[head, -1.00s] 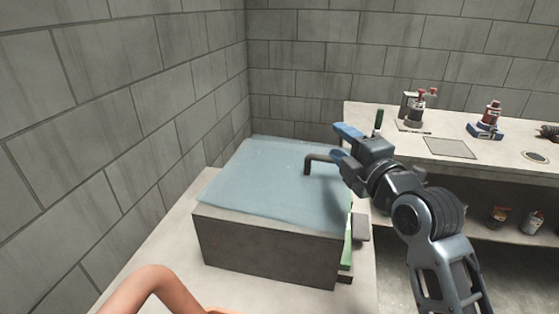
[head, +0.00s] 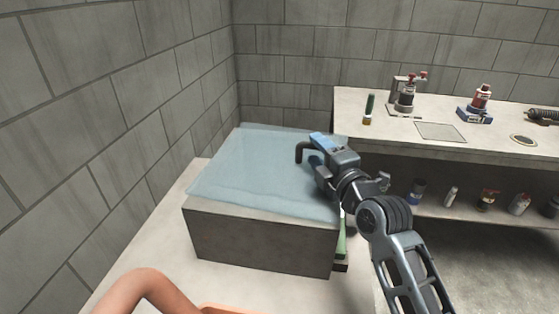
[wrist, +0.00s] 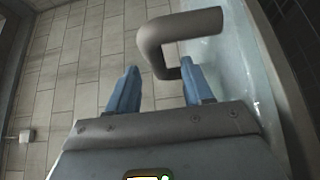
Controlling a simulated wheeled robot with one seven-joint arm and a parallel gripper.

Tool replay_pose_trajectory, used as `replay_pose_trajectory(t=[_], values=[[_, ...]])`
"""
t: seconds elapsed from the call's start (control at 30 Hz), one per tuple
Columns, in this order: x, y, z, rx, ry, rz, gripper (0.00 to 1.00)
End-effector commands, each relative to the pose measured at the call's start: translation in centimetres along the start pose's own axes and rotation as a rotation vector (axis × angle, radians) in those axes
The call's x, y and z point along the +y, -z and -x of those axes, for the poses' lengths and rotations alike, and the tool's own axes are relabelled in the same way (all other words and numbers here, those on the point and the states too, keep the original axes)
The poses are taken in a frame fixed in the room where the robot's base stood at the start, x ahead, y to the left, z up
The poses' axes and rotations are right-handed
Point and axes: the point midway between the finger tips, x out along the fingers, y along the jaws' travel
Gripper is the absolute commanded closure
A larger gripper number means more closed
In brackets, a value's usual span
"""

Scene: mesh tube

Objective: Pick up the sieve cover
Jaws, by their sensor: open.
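I cannot tell for sure which thing is the sieve cover. A small round disc with a dark middle (head: 523,140) lies flat on the bench at the right and may be it. My gripper (head: 320,142) is open and empty, well left of that disc, over the right side of the water basin. Its blue fingers are beside a dark bent pipe (head: 300,151). The wrist view shows both fingers (wrist: 160,70) apart, with the bent pipe (wrist: 180,27) just ahead and its lower end near the right finger. I cannot tell if they touch.
The bench (head: 375,140) holds a green bottle (head: 370,108), two red-topped devices and a flat square plate (head: 440,132). Several cans stand on the shelf below. An orange curved pipe (head: 150,285) is in the foreground.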

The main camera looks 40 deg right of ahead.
Motion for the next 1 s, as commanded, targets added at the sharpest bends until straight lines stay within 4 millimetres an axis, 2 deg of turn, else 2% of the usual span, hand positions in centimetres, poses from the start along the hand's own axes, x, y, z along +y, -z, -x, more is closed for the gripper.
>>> replay_pose_trajectory(t=[0.1, 0.3, 0.6, 1.0], values=[[0.3, 0.0, -2.1, 0.0, -0.002, 0.0, 0.49], [0.2, 0.0, -4.3, 0.0, -0.001, 0.0, 0.49], [0.1, 0.0, -4.6, 0.0, -0.001, 0.0, 0.5], [0.1, 0.0, -4.6, 0.0, 0.0, 0.0, 0.88]])
